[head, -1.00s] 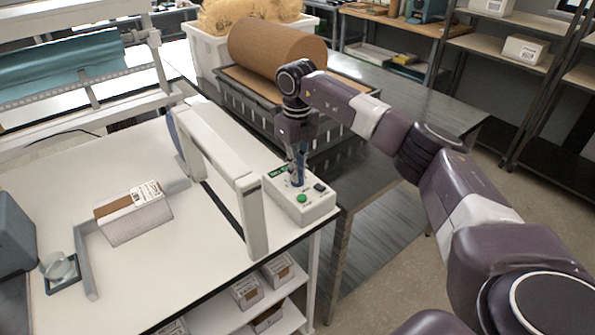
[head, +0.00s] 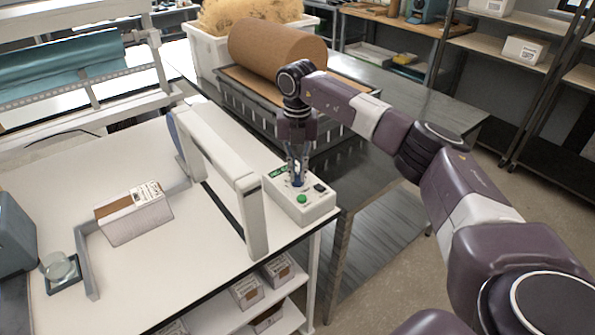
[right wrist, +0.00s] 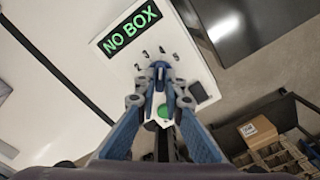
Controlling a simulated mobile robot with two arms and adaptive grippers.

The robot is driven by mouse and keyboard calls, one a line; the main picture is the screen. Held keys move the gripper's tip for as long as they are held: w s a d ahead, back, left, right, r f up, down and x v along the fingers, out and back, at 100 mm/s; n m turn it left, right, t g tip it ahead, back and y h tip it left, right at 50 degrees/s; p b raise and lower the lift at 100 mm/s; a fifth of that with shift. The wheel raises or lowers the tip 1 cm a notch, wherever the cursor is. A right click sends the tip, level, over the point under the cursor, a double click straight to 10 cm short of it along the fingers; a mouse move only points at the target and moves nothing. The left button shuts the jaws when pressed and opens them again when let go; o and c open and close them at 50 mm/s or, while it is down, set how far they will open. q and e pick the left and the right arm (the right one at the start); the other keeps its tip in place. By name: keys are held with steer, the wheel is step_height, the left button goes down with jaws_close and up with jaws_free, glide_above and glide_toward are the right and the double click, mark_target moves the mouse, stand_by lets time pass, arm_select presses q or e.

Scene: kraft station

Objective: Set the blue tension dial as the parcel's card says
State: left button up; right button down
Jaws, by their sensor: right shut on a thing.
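The blue tension dial (head: 298,183) sits on top of a pale control box (head: 312,208) at the table's right edge. My right gripper (head: 298,175) points down and is shut on the dial. In the right wrist view, the blue knob (right wrist: 160,68) shows between the fingertips (right wrist: 157,80), with the printed numbers 2 to 5 around it. The dial's exact setting cannot be told. The box's display (right wrist: 131,27) reads NO BOX. The parcel (head: 135,220) lies on the table with a white card (head: 147,194), too small to read. My left gripper is not in view.
A green button (head: 302,199) and a black switch (head: 320,187) sit close to the dial. A white arch frame (head: 222,165) stands left of the control box. A large brown roll (head: 277,52) lies behind. A roll of tape (head: 60,267) is at the front left.

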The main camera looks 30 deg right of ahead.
mark_target(298, 175)
steer(key=shift+w+r, duration=0.2)
steer(key=shift+r, duration=0.05)
stand_by(0.3)
steer(key=c, duration=2.3)
jaws_free()
steer(key=shift+o, duration=1.3)
steer(key=shift+s+f, duration=0.1)
steer(key=shift+f, duration=0.05)
step_height(298, 175, up, 12)
